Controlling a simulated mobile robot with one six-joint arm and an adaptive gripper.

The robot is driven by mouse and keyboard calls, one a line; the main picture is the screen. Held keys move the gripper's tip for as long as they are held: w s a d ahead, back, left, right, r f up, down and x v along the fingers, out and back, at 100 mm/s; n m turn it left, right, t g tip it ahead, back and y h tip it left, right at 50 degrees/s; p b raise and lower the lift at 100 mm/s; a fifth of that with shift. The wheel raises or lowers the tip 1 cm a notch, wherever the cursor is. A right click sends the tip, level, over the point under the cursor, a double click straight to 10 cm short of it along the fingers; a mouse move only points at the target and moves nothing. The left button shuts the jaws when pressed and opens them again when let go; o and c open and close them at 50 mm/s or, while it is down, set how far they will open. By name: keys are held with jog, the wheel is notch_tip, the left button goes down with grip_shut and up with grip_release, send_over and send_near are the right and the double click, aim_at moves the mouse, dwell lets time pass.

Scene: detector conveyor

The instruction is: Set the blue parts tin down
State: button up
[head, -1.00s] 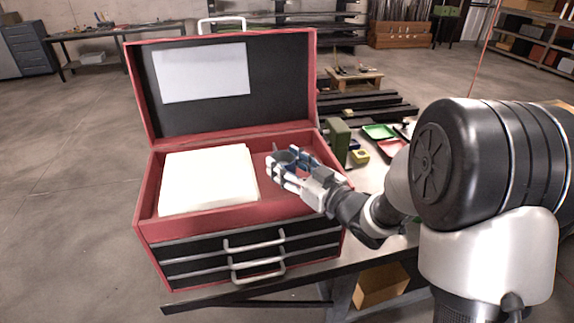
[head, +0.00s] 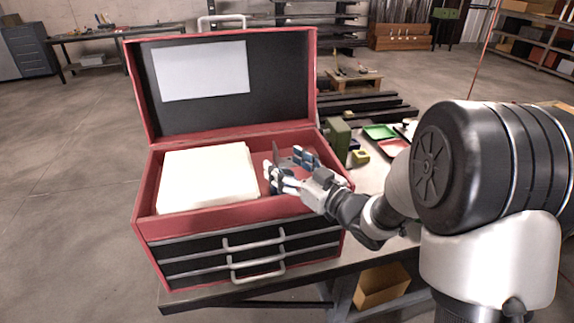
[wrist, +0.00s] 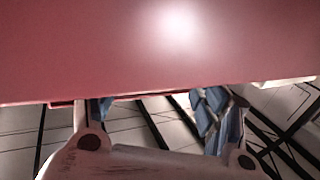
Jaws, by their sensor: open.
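My gripper (head: 287,168) is open over the right part of the red toolbox's (head: 143,215) top compartment, right of the white block. Its fingers carry blue pads, and they also show spread apart in the wrist view (wrist: 157,112). I cannot make out the blue parts tin for certain; the fingers may hide it, and their blue is hard to tell from it. A thin grey upright piece shows by the fingertips; I cannot tell what it is. A red surface (wrist: 120,50) fills the upper wrist view.
A large white block (head: 207,178) fills the left of the compartment. The open lid (head: 280,80) stands behind. On the bench to the right are a green upright block (head: 339,138), a yellow item (head: 361,156), a green tray (head: 379,131) and a red tray (head: 393,148).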

dwell(0.3)
jog(key=s+d+r+m+h+p, duration=0.1)
jog(key=s+d+m+h, duration=0.1)
jog(key=s+d+h, duration=0.35)
jog(key=s+d+r+m+g+h, duration=0.1)
jog(key=s+d+r+h, duration=0.15)
jog(key=d, duration=0.55)
jog(key=s+d+r+m+h+p, duration=0.1)
jog(key=s+d+m+h, duration=0.1)
jog(key=s+d+h, duration=0.3)
jog(key=s+a+f+m+g, duration=0.1)
jog(key=s+g, duration=0.2)
jog(key=s, duration=0.8)
jog(key=s+a+f+m+g, duration=0.1)
jog(key=s+g, duration=0.3)
jog(key=s, duration=0.6)
jog(key=shift+s+a+f+m+g+y, duration=0.35)
jog(key=shift+f+m, duration=0.25)
jog(key=shift+m, duration=0.2)
jog(key=shift+d, duration=0.1)
